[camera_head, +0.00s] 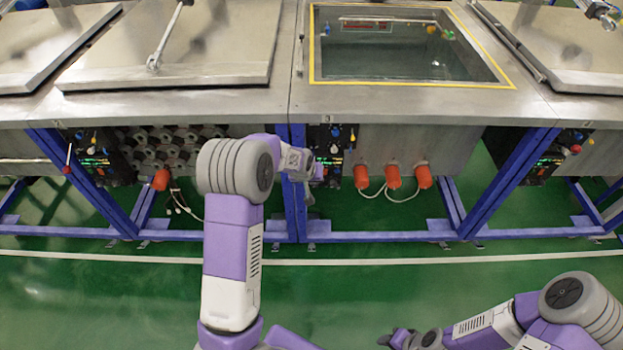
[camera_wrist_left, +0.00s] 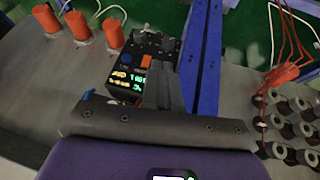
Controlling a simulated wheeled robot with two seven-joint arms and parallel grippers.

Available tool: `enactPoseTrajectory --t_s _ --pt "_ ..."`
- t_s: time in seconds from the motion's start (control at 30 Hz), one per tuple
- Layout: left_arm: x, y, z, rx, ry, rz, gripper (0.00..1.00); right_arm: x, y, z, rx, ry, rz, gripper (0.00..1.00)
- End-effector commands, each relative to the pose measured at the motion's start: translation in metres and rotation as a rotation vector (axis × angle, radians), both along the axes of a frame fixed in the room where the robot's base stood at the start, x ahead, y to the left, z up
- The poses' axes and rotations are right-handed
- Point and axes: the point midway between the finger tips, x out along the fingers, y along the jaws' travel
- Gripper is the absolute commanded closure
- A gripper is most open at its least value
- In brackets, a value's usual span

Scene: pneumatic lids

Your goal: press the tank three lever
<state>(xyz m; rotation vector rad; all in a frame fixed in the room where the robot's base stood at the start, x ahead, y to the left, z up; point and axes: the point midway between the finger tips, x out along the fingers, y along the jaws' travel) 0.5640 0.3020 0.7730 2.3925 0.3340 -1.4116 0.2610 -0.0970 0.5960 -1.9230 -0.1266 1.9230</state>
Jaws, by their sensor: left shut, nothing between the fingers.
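Tank three (camera_head: 440,90) has its number 3 on the front rim, a yellow-edged opening and a raised lid. Its dark control box (camera_head: 333,140) hangs below the rim, right of a blue post; the left wrist view shows the box's lit green and yellow display (camera_wrist_left: 130,80). I cannot make out the tank three lever; my gripper and wrist cover the box's side beside the post. My left gripper (camera_head: 318,172) is shut and empty, in front of the box beside the post. Whether it touches the box is unclear. My right gripper (camera_head: 395,338) is low, far from the tank; its fingers are too small to read.
Orange cylinders (camera_head: 393,177) with white cables hang right of the box. The blue post (camera_head: 298,200) stands just left of it. A neighbouring box with a red-knobbed lever (camera_head: 68,158) is at the left. The green floor (camera_head: 450,275) in front is clear.

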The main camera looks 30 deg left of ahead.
Motion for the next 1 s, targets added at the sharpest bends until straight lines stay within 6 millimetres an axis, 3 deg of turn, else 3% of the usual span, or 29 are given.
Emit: enactPoseTrajectory --t_s 0.73,1.0 --pt "0.000 0.000 0.001 0.000 0.000 0.000 1.00 0.000 0.000 0.000 0.000 0.000 0.000 0.57" --pt "0.000 0.000 0.012 0.000 -0.001 0.000 1.00 0.000 0.000 0.009 0.000 0.000 0.000 0.57"
